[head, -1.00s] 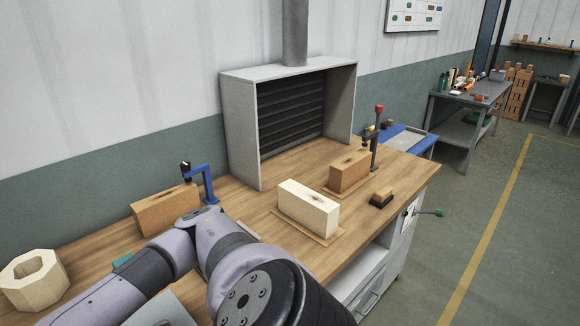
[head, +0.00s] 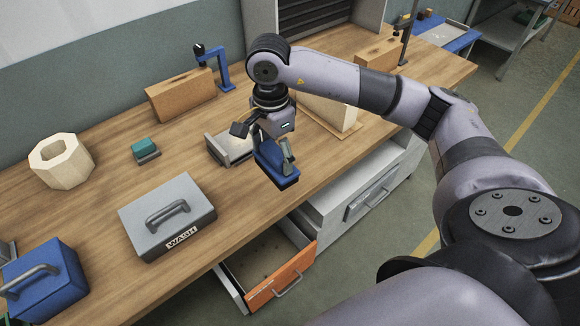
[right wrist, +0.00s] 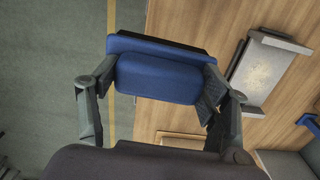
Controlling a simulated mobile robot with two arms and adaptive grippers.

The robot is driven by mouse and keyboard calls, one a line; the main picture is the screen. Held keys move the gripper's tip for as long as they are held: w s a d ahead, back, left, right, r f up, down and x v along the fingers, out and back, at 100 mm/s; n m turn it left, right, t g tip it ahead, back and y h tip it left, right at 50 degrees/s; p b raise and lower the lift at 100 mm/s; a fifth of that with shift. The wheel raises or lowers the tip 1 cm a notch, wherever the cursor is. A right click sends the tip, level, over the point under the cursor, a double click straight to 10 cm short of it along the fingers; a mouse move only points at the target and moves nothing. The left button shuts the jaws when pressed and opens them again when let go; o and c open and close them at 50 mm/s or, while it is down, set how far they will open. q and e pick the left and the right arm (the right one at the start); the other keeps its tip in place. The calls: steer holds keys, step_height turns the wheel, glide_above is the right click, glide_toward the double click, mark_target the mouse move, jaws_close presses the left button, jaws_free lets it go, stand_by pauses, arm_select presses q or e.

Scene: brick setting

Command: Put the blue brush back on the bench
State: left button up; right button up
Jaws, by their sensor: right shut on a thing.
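The blue brush (head: 276,165) has a blue body with a dark edge. My right gripper (head: 266,148) is shut on it, one finger on each side, and holds it by the front edge of the wooden bench (head: 100,205). In the right wrist view the brush (right wrist: 160,78) sits between both fingers, with grey floor to its left and the bench top to its right. It looks raised and apart from the bench. My left gripper is not in view.
A grey tray (head: 217,151) lies behind the brush. A grey WASH box (head: 140,225), a green block (head: 144,145), a blue box (head: 45,285) and a pale hollow block (head: 62,170) stand left. An orange-fronted drawer (head: 282,278) is open below. Bare bench lies between them.

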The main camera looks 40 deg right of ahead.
steer(key=w+d+r+m, duration=0.1)
steer(key=m, duration=0.1)
steer(key=w+r+m, duration=0.1)
steer(key=m, duration=0.1)
steer(key=w+d+r+m, duration=0.1)
steer(key=m, duration=0.2)
steer(key=shift+d+r, duration=0.15)
steer(key=shift+d, duration=0.15)
steer(key=w+d+r+m, duration=0.3)
steer(key=d+r+m, duration=0.1)
steer(key=m, duration=0.5)
steer(key=shift+m, duration=0.7)
step_height(320, 180, down, 19)
steer(key=p, duration=0.3)
steer(key=shift+f, duration=0.1)
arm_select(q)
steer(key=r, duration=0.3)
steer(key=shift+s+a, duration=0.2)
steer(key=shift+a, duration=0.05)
arm_select(e)
steer(key=shift+f, duration=0.15)
